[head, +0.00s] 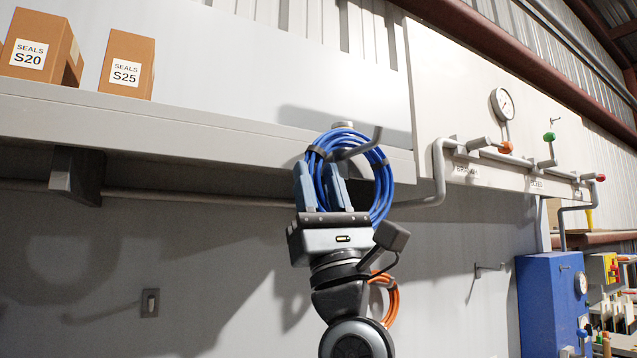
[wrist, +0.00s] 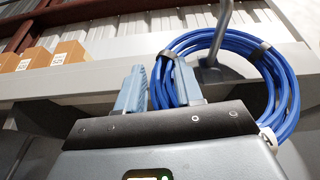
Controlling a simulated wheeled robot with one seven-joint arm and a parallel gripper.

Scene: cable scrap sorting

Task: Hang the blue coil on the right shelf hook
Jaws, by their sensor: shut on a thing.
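The blue coil (head: 381,190) is a ring of cable with black ties, held upright at the shelf's right end. My gripper (head: 322,187) is shut on its left side, with strands between the two blue-grey fingers. The coil also shows in the wrist view (wrist: 286,88), with my gripper (wrist: 160,88) on it. I cannot tell whether the coil's weight rests on the hook.
The grey shelf (head: 200,122) carries cartons (head: 127,65) at the left. An orange coil (head: 392,305) hangs low behind my arm. A panel with a gauge (head: 502,104), pipes and valves is to the right, above a blue cabinet (head: 545,310). An empty wall hook (head: 488,268) is between.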

